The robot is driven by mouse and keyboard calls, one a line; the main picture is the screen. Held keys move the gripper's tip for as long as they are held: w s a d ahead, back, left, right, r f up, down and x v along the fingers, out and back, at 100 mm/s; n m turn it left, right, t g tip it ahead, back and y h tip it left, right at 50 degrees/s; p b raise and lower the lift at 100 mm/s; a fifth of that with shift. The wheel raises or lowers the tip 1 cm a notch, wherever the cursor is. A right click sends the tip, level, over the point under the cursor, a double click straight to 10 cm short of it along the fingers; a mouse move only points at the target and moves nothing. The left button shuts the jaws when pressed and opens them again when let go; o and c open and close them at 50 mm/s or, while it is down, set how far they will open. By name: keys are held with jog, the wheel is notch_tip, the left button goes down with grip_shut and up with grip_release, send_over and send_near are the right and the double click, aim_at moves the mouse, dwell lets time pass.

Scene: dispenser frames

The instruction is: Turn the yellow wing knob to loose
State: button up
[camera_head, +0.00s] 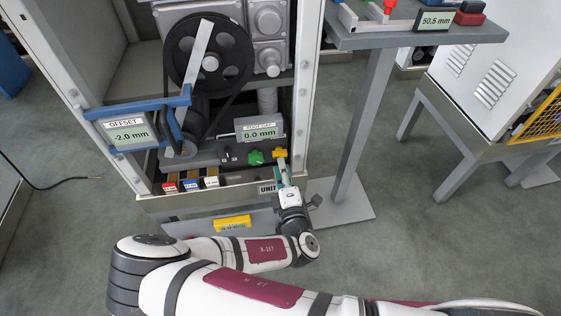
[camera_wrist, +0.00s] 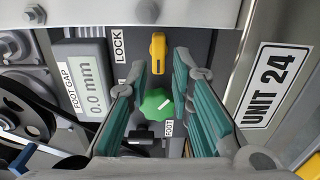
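The yellow wing knob (camera_head: 280,153) is on the machine's lower panel, to the right of a green knob. In the wrist view the yellow knob (camera_wrist: 157,53) stands with its wing lengthwise up the picture. My gripper (camera_head: 281,168) is just in front of the knob. In the wrist view my gripper (camera_wrist: 162,66) is open, its two green-padded fingers on either side of the knob, with a gap on both sides. Contact is not visible.
The green knob (camera_wrist: 157,104) shows between my fingers, near a FOOT label. The FOOT GAP display (camera_head: 259,130) reads 0.0 mm. The UNIT 24 plate (camera_wrist: 271,86) and a cabinet post are close on the right. A belt wheel (camera_head: 208,55) is at the upper left.

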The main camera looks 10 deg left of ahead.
jog(key=shift+v, duration=2.05)
